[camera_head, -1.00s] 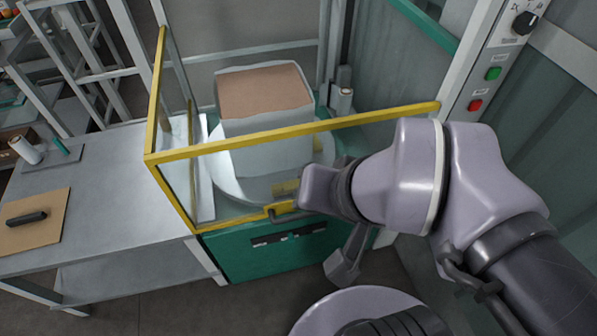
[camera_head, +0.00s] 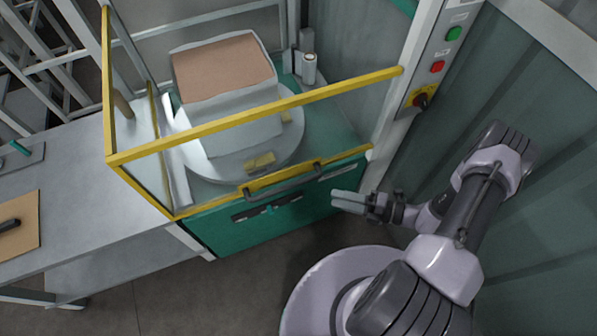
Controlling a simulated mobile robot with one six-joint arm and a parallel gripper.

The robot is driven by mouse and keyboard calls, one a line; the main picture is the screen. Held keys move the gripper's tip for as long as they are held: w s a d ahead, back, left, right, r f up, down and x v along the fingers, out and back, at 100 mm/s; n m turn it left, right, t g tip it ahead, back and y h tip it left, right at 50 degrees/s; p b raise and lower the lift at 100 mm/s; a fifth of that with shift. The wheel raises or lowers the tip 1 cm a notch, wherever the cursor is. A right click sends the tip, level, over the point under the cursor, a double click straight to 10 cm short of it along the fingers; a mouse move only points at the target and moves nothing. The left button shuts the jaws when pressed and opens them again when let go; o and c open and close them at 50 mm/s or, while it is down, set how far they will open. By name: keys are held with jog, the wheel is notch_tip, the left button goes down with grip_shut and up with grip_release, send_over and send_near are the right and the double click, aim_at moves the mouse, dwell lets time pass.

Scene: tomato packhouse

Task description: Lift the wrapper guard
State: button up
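The wrapper guard (camera_head: 255,116) is a clear panel in a yellow frame around the front and left of the wrapping machine. It is down, its lower rail along the top of the green machine base (camera_head: 300,208). A dark grey bar handle (camera_head: 282,190) sits on the lower rail. My gripper (camera_head: 336,201) is to the right of the handle and apart from it, in front of the green base. Its pale fingers point left and look close together. Nothing shows between them, but I cannot tell the gap from this angle.
Behind the guard, a wrapped box (camera_head: 222,75) with a brown top stands on a round turntable (camera_head: 210,167). A grey table (camera_head: 75,175) adjoins at left. The floor in front is clear.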

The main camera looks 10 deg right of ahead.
aim_at(286, 186)
jog(key=shift+m+t, duration=0.4)
jog(key=shift+m, duration=0.3)
jog(key=b+x, duration=0.1)
jog(key=x, duration=0.4)
jog(key=f+b+x, duration=0.1)
jog(key=x, duration=0.5)
jog(key=b+x, duration=0.1)
jog(key=x, duration=0.5)
jog(key=shift+s+a+f, duration=0.2)
jog(key=shift+a+f, duration=0.1)
jog(key=shift+f, duration=0.1)
grip_shut()
